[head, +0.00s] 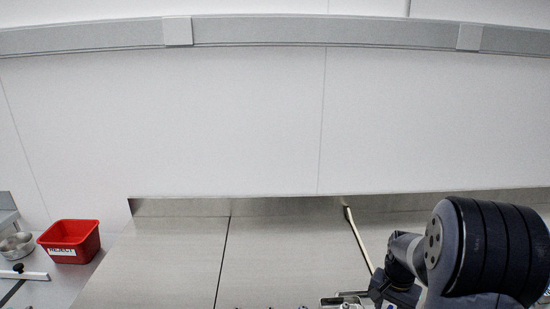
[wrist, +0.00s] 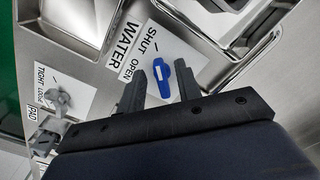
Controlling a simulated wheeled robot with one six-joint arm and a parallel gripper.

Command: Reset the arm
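In the wrist view, the two dark fingers of my gripper (wrist: 159,88) stand apart, so it is open. A blue handle (wrist: 160,77) with a white mark shows between and beyond the fingertips; I cannot tell whether they touch it. It sits by a white label (wrist: 137,57) reading WATER, SHUT and OPEN. In the head view my arm (head: 480,250) is at the lower right, bent downward, and my gripper is hidden below the picture edge.
In the wrist view, a grey knob (wrist: 58,100) sits on a TIGHT/LOOSE label at left, with steel basins around. In the head view, a red bin (head: 70,240) and a metal bowl (head: 17,246) stand at left. The steel surface (head: 160,255) at centre left is clear.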

